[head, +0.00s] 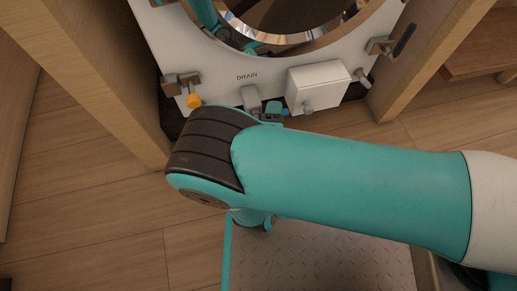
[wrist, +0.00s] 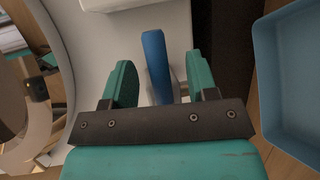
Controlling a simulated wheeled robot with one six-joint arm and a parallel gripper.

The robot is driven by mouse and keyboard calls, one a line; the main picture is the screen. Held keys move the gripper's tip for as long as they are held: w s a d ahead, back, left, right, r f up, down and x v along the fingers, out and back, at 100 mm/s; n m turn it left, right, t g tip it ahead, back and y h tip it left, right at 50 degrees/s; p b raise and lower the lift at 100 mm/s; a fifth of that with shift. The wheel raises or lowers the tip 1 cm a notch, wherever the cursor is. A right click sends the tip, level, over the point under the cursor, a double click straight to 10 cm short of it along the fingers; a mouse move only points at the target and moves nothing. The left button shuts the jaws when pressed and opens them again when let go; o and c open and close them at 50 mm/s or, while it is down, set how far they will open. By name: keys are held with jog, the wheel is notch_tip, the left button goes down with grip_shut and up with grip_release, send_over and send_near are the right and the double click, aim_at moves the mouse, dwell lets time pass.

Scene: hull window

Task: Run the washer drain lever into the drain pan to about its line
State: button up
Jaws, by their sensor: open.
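The blue drain lever (wrist: 155,60) stands between the two teal fingers of my gripper (wrist: 160,72) in the wrist view. The fingers are apart, with a visible gap on each side of the lever. In the head view, a small bit of blue (head: 286,112), seemingly the lever, shows beside my gripper (head: 273,108), low on the white washer front (head: 215,70) near the DRAIN label. My arm hides most of that area. The blue drain pan (wrist: 290,85) is at the right edge of the wrist view, apart from my gripper. I cannot see its line or any water.
A white box (head: 318,82) with a knob juts from the front, right of the label. A grey fitting (head: 250,96) sits below the label. An orange knob (head: 193,100) is at the lower left. Wooden uprights (head: 95,75) flank the washer. Wooden floor (head: 90,205) is clear at left.

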jog(key=p+v, duration=0.2)
jog(key=v, duration=0.3)
jog(key=shift+s+r, duration=0.1)
jog(key=shift+s, duration=0.3)
jog(key=shift+r, duration=0.1)
dwell(0.3)
jog(key=w+d+r+m+g+p, duration=0.1)
jog(key=d+r+m+g+p, duration=0.3)
jog(key=r, duration=0.5)
jog(key=d+r+m+g+h+p, duration=0.1)
jog(key=d+r+m+g+p, duration=0.15)
jog(key=r+g, duration=0.45)
jog(key=w+d+r+m+g+p, duration=0.1)
jog(key=d+r+m+g+p, duration=0.3)
jog(key=r, duration=0.7)
jog(key=s+d+r+y+p, duration=0.1)
jog(key=s+r+y+p, duration=0.4)
jog(key=r, duration=0.7)
jog(key=s+d+r+y+p, duration=0.1)
jog(key=s+r+y, duration=0.1)
jog(key=s+r, duration=0.75)
jog(key=w+r+p, duration=0.3)
jog(key=r+p, duration=3.4)
jog(key=r, duration=0.2)
jog(key=shift+g, duration=0.4)
